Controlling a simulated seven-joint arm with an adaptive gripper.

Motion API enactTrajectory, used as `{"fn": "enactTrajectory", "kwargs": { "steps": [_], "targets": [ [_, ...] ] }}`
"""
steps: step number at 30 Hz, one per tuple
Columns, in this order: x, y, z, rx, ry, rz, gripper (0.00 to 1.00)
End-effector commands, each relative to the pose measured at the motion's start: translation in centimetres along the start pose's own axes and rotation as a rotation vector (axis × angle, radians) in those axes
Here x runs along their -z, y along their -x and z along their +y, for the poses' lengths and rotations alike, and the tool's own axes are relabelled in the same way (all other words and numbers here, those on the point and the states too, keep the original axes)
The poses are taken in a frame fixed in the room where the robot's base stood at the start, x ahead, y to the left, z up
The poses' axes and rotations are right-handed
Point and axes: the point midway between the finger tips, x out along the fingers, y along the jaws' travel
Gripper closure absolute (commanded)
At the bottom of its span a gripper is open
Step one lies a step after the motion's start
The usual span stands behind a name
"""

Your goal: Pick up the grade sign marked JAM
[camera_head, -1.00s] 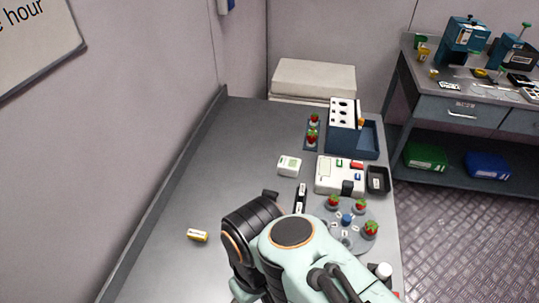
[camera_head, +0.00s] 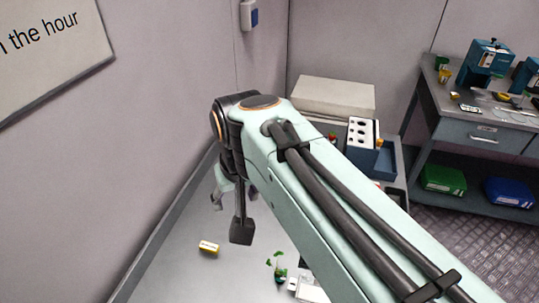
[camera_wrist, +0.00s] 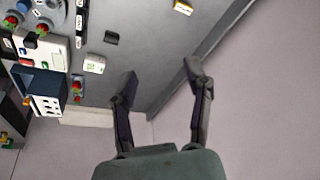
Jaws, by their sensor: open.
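No lettering reading JAM can be made out in either view. A small yellow-and-white block (camera_head: 209,246) lies alone on the bench; its yellow end shows in the wrist view (camera_wrist: 183,7). A dark strip with white labels (camera_wrist: 79,20) lies near the plate of berries; I cannot tell whether it holds the grade signs. A small black block (camera_wrist: 111,37) lies on the bench nearby. My gripper (camera_wrist: 160,75) is open and empty, its fingers apart above the bench near the wall edge.
A white device (camera_wrist: 94,63), a white scale (camera_wrist: 55,52), a blue rack (camera_wrist: 38,82) and strawberries (camera_wrist: 77,90) crowd one side of the bench. A raised edge (camera_wrist: 205,48) runs along the wall. My arm hides much of the bench in the head view.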

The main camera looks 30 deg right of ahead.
Motion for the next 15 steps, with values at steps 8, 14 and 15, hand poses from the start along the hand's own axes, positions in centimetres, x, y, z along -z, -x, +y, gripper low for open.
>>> {"fn": "enactTrajectory", "kwargs": {
  "steps": [8, 14, 15],
  "targets": [
    [11.7, -9.4, 11.0, -0.103, -0.307, -0.019, 0.5],
    [10.2, -19.8, 20.6, -0.135, -0.516, -0.145, 0.5],
    [9.1, -21.6, 21.9, -0.134, -0.548, -0.178, 0.5]
  ]
}}
